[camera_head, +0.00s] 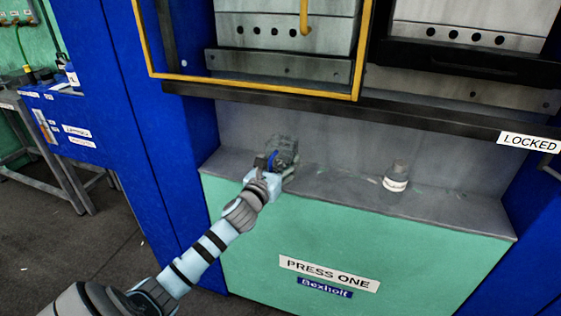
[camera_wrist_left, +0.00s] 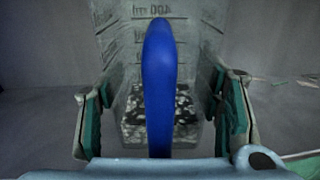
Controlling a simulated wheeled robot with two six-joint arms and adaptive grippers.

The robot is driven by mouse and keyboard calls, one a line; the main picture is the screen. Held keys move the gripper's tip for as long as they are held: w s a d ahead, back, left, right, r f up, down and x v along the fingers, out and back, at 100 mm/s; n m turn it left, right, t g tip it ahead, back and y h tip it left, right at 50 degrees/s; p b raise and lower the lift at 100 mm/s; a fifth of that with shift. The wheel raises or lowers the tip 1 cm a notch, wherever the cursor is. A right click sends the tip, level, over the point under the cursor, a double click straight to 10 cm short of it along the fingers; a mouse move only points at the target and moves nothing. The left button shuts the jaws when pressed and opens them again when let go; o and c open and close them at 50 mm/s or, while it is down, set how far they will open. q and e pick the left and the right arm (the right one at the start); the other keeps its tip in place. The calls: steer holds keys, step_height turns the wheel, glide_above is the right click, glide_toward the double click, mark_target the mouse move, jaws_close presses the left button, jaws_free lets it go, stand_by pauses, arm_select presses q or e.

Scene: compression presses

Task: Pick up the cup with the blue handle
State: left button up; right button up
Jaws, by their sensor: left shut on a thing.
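The cup (camera_head: 285,147) is a clear measuring cup with printed volume marks and dark, speckled contents low inside. It is on or just above the grey ledge of the press; I cannot tell whether it touches. Its blue handle (camera_wrist_left: 159,90) stands upright in the middle of the left wrist view, facing the camera. My left gripper (camera_head: 270,163) reaches the cup from the front. In the left wrist view its green-padded fingers (camera_wrist_left: 162,115) lie on either side of the handle and are shut on the cup. My right gripper is not in view.
A small container with a white label (camera_head: 396,178) stands on the grey ledge (camera_head: 340,188) to the right. A yellow frame (camera_head: 255,86) and a dark bar (camera_head: 400,118) lie above the ledge. A "LOCKED" sign (camera_head: 529,142) is at the right. The ledge between cup and container is mostly clear.

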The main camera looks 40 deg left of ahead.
arm_select(q)
steer(key=shift+s+r+p, duration=0.15)
steer(key=shift+r+p, duration=0.35)
steer(key=shift+r, duration=0.05)
steer(key=r+p, duration=0.2)
steer(key=r, duration=0.1)
steer(key=s+r+p, duration=0.1)
steer(key=r, duration=0.3)
steer(key=r+p, duration=0.2)
steer(key=r, duration=0.1)
steer(key=shift+s+d+r+p, duration=0.15)
steer(key=shift+s+d+p, duration=0.2)
steer(key=shift+s, duration=0.05)
steer(key=d+p+v, duration=0.1)
steer(key=p+v, duration=0.1)
steer(key=v, duration=1.5)
steer(key=shift+s+d+p, duration=0.15)
steer(key=shift+d+p, duration=0.15)
steer(key=shift+d, duration=0.05)
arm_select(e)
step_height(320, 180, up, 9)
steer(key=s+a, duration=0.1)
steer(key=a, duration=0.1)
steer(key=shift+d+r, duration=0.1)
